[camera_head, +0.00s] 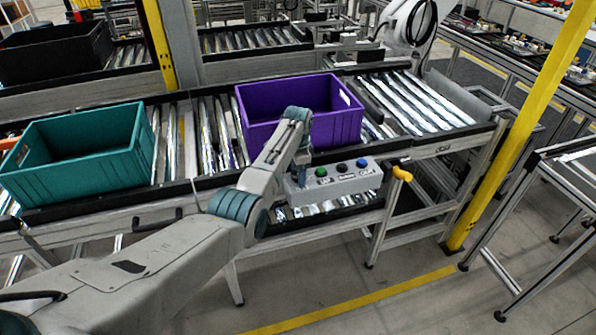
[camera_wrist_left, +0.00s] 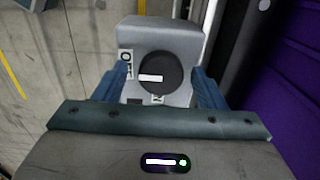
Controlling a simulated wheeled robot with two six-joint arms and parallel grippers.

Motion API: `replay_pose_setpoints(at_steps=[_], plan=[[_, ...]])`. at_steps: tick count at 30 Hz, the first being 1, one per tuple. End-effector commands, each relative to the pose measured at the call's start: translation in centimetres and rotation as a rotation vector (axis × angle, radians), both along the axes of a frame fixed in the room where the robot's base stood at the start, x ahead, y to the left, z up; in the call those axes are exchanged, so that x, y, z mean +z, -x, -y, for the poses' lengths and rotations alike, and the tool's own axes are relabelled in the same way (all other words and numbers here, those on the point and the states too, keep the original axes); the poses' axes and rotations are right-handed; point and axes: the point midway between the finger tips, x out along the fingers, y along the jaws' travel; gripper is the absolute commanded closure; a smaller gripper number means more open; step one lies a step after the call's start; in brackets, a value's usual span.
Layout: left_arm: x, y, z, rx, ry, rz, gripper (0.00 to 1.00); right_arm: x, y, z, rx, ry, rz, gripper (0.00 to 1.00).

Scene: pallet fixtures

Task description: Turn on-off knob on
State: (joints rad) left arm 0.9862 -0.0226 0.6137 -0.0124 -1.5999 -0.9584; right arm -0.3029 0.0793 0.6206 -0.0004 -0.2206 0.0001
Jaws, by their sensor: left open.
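The on-off knob (camera_wrist_left: 158,73) is a round black dial with a white mark, on the end of a grey control box (camera_wrist_left: 185,35). The mark lies across the dial, left of its centre. Small labels sit left of and below the dial. My left gripper (camera_wrist_left: 161,88) is open, with one blue finger on each side of the knob; I cannot tell whether they touch it. In the head view the control box (camera_head: 343,184) is on the conveyor's front, and my left gripper (camera_head: 302,174) is over its left end, hiding the knob. My right gripper is not in view.
Green (camera_head: 321,172), black (camera_head: 342,168) and blue (camera_head: 361,163) buttons line the box beside my gripper. A purple crate (camera_head: 350,125) stands close behind. A teal crate (camera_head: 75,185) is at left. A yellow-topped handle (camera_head: 402,174) is right of the box. Floor in front is open.

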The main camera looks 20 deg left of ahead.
Motion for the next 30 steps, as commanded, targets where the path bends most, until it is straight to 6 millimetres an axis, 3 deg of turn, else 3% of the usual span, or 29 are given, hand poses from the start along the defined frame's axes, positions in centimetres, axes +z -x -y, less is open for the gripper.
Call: replay_pose_setpoints(at_steps=[2,8,20,30], plan=[[0.0,0.0,0.0,0.000,0.000,0.000,0.40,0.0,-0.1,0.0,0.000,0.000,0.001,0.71],[0.0,0.0,0.0,0.000,0.000,0.000,0.79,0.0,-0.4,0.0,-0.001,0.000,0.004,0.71],[0.2,0.0,-0.1,0.054,-0.001,0.000,0.80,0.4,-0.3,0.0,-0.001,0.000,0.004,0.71],[0.4,-0.1,-0.1,0.299,-0.001,0.002,0.80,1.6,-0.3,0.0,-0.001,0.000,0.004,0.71]])
